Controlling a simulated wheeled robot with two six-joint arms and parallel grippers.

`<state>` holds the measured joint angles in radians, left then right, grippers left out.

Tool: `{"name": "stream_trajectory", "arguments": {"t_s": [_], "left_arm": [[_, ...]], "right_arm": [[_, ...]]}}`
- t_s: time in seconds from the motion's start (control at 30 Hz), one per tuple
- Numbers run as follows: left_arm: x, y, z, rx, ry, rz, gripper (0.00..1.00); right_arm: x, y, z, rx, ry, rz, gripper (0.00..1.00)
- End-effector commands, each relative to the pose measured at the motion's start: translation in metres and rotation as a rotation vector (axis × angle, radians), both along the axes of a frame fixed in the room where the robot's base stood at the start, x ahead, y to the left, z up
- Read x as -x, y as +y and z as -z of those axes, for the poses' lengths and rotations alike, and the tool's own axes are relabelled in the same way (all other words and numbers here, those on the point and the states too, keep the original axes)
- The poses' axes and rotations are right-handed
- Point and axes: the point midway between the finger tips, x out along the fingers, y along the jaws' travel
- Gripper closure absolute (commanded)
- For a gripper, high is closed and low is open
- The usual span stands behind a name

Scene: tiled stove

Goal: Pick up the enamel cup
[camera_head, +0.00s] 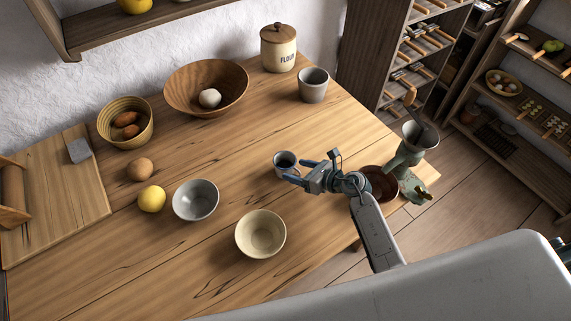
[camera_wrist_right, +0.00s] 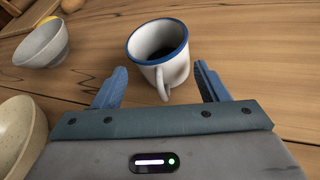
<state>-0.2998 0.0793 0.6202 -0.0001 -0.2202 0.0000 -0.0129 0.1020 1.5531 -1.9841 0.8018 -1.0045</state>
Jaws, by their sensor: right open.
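The enamel cup (camera_head: 286,166) is white with a blue rim and a dark inside, and it stands upright on the wooden table. In the right wrist view the cup (camera_wrist_right: 160,58) is just beyond my fingertips, with its handle pointing toward my gripper. My right gripper (camera_head: 297,171) is open and empty. In the wrist view its two blue fingers (camera_wrist_right: 161,82) are spread, and the cup's handle lies between them. The fingers appear apart from the cup. My left gripper is not in view.
A cream bowl (camera_head: 261,234) and a grey bowl (camera_head: 196,200) stand left of my right gripper. A brown bowl (camera_head: 379,184) and a metal grinder (camera_head: 412,151) stand to its right. A grey cup (camera_head: 313,85) is further back. The table between the cup and the large wooden bowl (camera_head: 206,88) is clear.

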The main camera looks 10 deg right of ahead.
Motion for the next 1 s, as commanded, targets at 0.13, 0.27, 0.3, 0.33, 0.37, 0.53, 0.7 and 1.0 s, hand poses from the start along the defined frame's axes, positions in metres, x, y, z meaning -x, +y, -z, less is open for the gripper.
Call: {"name": "stream_trajectory", "arguments": {"t_s": [0.13,0.27,0.3,0.33,0.37,0.53,0.7,1.0], "left_arm": [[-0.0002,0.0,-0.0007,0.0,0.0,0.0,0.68],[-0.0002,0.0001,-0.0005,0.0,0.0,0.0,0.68],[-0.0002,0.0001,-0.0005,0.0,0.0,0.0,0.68],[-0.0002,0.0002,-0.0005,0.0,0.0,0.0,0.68],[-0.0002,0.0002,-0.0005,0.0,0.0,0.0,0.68],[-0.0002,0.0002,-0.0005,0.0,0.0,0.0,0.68],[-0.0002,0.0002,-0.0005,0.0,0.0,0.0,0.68],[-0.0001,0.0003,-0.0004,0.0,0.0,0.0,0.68]], "right_arm": [[-0.0025,0.0021,0.0021,0.001,0.0,-0.001,0.33],[-0.0023,0.0019,0.0021,0.002,0.0,0.0,0.33],[-0.0023,0.0019,0.002,0.002,0.0,0.0,0.41],[-0.0023,0.0019,0.002,0.001,-0.001,0.001,0.47],[-0.0023,0.0019,0.002,0.001,-0.001,0.001,0.53],[-0.0022,0.0018,0.002,0.001,-0.001,0.001,0.86],[-0.0022,0.0018,0.0019,0.001,-0.001,0.001,1.0],[-0.002,0.0018,0.0022,0.001,0.001,0.0,1.0]]}}
